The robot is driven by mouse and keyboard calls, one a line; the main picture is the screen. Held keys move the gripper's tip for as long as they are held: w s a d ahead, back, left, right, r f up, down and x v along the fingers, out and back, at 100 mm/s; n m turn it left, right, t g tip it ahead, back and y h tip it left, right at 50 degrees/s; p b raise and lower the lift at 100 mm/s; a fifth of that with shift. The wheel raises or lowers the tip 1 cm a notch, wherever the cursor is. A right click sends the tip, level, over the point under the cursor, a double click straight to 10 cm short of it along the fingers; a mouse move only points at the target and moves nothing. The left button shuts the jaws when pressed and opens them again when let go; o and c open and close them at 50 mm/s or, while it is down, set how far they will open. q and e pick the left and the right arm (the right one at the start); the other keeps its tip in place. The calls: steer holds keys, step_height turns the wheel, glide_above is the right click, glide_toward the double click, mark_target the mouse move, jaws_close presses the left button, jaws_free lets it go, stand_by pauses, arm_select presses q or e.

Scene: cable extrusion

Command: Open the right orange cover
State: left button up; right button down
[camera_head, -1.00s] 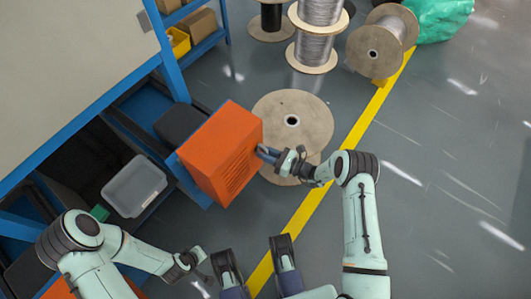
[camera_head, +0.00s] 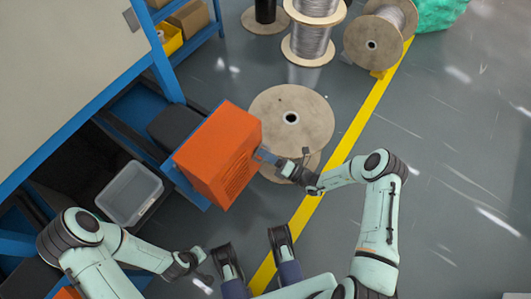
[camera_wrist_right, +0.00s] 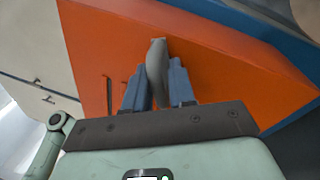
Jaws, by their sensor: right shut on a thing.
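The orange cover (camera_head: 218,152) is a box-like panel with slots on its face, standing at the right end of the blue-framed machine in the head view. My right gripper (camera_head: 263,154) is at the cover's right edge. In the right wrist view the orange cover (camera_wrist_right: 215,60) fills the middle, and the two blue fingers of my right gripper (camera_wrist_right: 158,88) are shut on a grey handle (camera_wrist_right: 157,68) on the cover. My left gripper (camera_head: 198,262) is low in the head view, away from the cover; its fingers are too unclear to judge.
A wooden cable reel (camera_head: 288,105) stands just behind my right gripper. A grey bin (camera_head: 130,190) and a dark box (camera_head: 175,124) are left of the cover. A yellow floor line (camera_head: 345,150) runs past on the right, with clear floor beyond it.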

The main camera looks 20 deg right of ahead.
arm_select(q)
steer(key=shift+s+f, duration=0.2)
steer(key=shift+s, duration=0.05)
arm_select(e)
steer(key=shift+a+r+m+t+h, duration=0.1)
steer(key=shift+m+t+h, duration=0.15)
steer(key=shift+m, duration=1.05)
steer(key=shift+r+m+t+h, duration=0.15)
steer(key=shift+m+t, duration=0.2)
steer(key=shift+m, duration=0.95)
